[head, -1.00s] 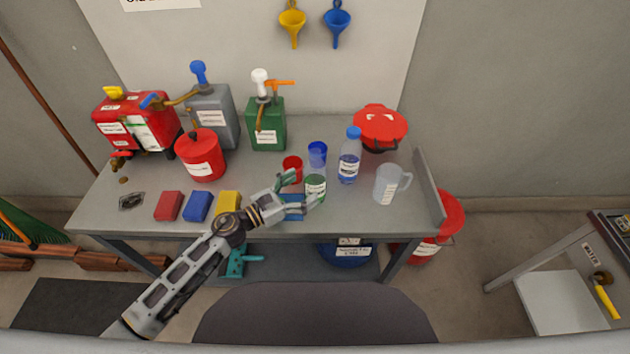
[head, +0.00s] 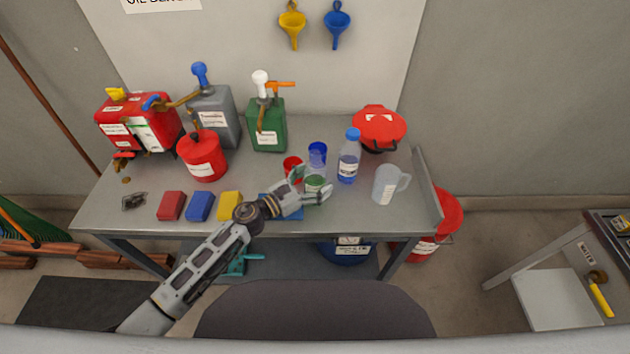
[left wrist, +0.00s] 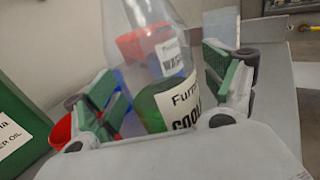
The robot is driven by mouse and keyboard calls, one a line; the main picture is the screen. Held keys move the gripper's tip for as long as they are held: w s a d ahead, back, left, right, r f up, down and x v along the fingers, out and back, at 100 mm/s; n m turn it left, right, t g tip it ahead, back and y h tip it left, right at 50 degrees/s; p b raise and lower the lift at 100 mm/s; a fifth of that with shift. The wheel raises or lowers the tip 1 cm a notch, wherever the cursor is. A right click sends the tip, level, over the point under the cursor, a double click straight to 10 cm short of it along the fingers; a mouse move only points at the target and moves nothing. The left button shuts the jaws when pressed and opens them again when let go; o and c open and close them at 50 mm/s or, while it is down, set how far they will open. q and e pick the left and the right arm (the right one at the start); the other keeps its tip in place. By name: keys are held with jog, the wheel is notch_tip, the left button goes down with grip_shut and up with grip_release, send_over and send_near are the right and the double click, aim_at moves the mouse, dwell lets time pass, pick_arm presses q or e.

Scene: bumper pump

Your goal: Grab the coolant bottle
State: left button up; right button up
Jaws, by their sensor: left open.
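The coolant bottle (head: 316,180) is clear, with green liquid and a blue top, and stands upright near the front middle of the workbench. My left gripper (head: 312,185) is open, its fingers on either side of the lower bottle. In the left wrist view the coolant bottle (left wrist: 165,95) stands between the open green-padded fingers (left wrist: 168,88), with its label partly readable. A gap shows beside the right finger; contact cannot be told. The bottle's base is hidden by the gripper. My right gripper is not in view.
A bottle of blue liquid (head: 348,160) stands close right, with a clear jug (head: 386,185) beyond. A red cup (head: 292,167) is close behind left. Red, blue and yellow blocks (head: 229,206) line the front left. Pump cans (head: 268,125) stand at the back.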

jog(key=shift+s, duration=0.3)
pick_arm(q)
jog(key=c, duration=1.3)
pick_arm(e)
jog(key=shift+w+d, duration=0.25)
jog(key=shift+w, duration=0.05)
pick_arm(q)
jog(key=shift+r, duration=0.25)
